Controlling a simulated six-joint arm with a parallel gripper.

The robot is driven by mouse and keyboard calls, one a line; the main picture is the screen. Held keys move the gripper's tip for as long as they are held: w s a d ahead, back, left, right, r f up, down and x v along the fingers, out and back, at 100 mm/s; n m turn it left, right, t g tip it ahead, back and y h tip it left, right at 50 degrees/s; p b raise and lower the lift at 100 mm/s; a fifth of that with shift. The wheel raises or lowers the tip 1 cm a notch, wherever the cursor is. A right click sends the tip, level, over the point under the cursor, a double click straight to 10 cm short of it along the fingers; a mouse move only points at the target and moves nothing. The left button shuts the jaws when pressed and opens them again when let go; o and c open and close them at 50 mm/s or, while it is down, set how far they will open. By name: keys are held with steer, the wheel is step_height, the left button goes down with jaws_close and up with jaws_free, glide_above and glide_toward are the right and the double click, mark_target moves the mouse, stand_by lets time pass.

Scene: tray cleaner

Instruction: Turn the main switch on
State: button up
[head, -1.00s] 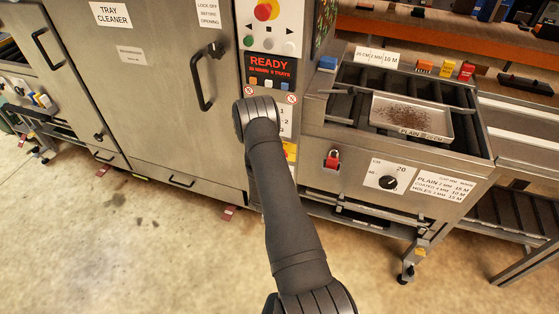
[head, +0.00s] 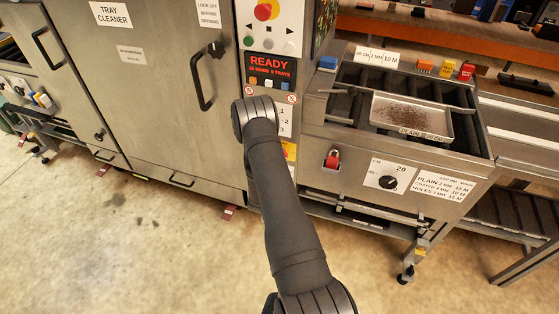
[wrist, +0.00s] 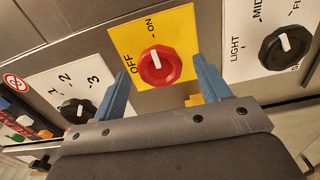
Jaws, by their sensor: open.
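The main switch is a red round knob (wrist: 160,70) with a white pointer on a yellow plate (wrist: 183,20) marked OFF and ON, in the wrist view. The pointer appears to point toward the ON mark. A sliver of the yellow plate shows beside my arm in the head view (head: 290,150). My gripper (wrist: 162,68) is open, with one blue-grey finger on each side of the knob in the picture. I cannot tell whether the fingers touch it. In the head view my arm hides the gripper and most of the switch.
A black 1-2-3 knob (wrist: 75,111) is left of the switch, and a black LIGHT/MID knob (wrist: 286,46) is right. The lit READY display (head: 271,70) sits above my arm.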

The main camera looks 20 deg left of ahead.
steer(key=s, duration=1.7)
steer(key=shift+w, duration=0.15)
steer(key=w, duration=1.7)
steer(key=shift+w, duration=0.2)
steer(key=shift+s, duration=0.1)
steer(key=shift+n, duration=8.5)
steer(key=shift+c, duration=0.4)
